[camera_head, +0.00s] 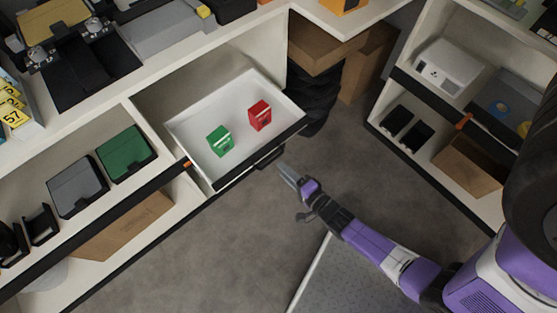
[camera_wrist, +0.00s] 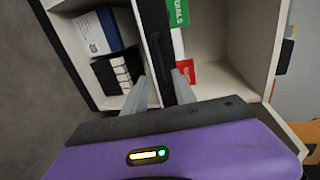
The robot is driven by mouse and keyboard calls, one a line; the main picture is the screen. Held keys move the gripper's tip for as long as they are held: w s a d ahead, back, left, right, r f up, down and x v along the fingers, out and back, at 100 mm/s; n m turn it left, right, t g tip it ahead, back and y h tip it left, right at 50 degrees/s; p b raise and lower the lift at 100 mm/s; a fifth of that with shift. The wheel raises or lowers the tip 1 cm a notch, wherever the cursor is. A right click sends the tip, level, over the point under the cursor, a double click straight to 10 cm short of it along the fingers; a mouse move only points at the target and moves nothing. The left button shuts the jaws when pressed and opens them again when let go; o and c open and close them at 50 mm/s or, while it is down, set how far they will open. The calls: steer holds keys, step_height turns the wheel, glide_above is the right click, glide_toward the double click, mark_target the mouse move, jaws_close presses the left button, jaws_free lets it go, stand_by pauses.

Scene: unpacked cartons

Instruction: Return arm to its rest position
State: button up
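My gripper (camera_head: 285,172) is at the end of my outstretched arm, just in front of an open drawer. In the wrist view its two fingers (camera_wrist: 163,86) stand apart with nothing held between them; the dark drawer front shows behind the gap. The white drawer (camera_head: 190,160) is pulled out of the shelf unit, and its dark handle (camera_head: 269,157) is close to the fingertips, apparently not held. Inside the drawer are a green box (camera_head: 220,141) and a red box (camera_head: 260,115). The wrist view shows parts of the green box (camera_wrist: 178,12) and the red box (camera_wrist: 187,71).
Shelves with dark cases (camera_head: 77,185) and a cardboard box (camera_head: 125,226) run along the left. A second shelf unit (camera_head: 482,120) stands at the right. Brown cartons (camera_head: 368,62) are in the back corner. The grey floor (camera_head: 250,240) between is clear.

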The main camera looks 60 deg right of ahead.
steer(key=shift+s+a+r, duration=0.1)
steer(key=shift+s+a, duration=0.05)
steer(key=shift+s, duration=0.25)
stand_by(0.3)
steer(key=s+a+r+n+y, duration=0.1)
steer(key=s+a+r+n, duration=0.3)
steer(key=r+n, duration=0.3)
steer(key=s+a+r+n+y, duration=0.2)
steer(key=s+a+r+n, duration=0.3)
steer(key=r, duration=1)
steer(key=s+a+r+n+y+p, duration=0.1)
steer(key=s+a+r+n, duration=0.3)
steer(key=r+n, duration=0.5)
step_height(320, 180, up, 2)
steer(key=shift+s+a+r+n+y, duration=0.1)
steer(key=shift+s+a+n+y, duration=0.2)
steer(key=shift+a, duration=0.55)
